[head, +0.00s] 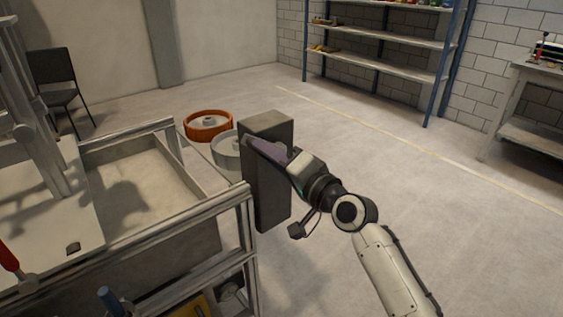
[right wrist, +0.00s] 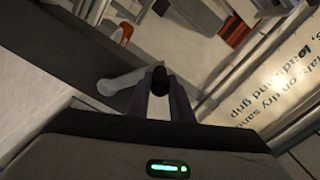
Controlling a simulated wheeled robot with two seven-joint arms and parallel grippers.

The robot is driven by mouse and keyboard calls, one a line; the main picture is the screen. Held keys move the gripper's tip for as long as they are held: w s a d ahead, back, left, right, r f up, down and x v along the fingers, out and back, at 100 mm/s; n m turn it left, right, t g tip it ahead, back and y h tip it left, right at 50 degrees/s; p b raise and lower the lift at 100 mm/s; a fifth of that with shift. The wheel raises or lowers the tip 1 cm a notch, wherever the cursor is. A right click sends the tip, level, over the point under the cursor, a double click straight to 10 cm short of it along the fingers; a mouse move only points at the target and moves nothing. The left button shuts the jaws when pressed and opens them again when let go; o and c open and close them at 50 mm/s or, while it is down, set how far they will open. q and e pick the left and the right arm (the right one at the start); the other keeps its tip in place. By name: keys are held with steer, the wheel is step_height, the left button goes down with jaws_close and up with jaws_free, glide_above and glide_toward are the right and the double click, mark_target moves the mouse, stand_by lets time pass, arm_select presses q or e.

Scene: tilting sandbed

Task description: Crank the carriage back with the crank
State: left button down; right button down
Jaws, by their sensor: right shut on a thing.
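My right gripper (head: 258,148) reaches in from the right, beside a tall dark grey box at the right end of the sandbed frame. In the right wrist view my right gripper (right wrist: 160,88) is shut on the dark, round-ended crank handle (right wrist: 159,77). A pale grey bar (right wrist: 118,86), which looks like the crank arm, runs left from the handle. In the head view the crank is hidden by the gripper and box. A grey upright structure (head: 35,110), perhaps the carriage, stands over the bed at far left, partly cut off. My left gripper is not in view.
The sandbed's metal rail (head: 150,243) borders a shallow tray (head: 190,168). The dark grey box (head: 268,195) stands close to my gripper. A red handle (head: 8,257) is at lower left. The floor to the right is clear.

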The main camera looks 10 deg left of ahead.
steer(key=shift+w+d+r, duration=0.15)
steer(key=shift+w+r, duration=0.05)
steer(key=shift+r, duration=0.3)
steer(key=shift+w+d+r, duration=0.1)
steer(key=shift+w+r, duration=0.05)
steer(key=shift+r, duration=0.35)
steer(key=c, duration=1.6)
jaws_free()
steer(key=shift+o, duration=0.2)
steer(key=shift+f, duration=0.2)
steer(key=shift+d+f, duration=0.1)
steer(key=shift+s+d, duration=0.2)
steer(key=v, duration=0.9)
steer(key=shift+s+d, duration=0.2)
steer(key=shift+s, duration=0.05)
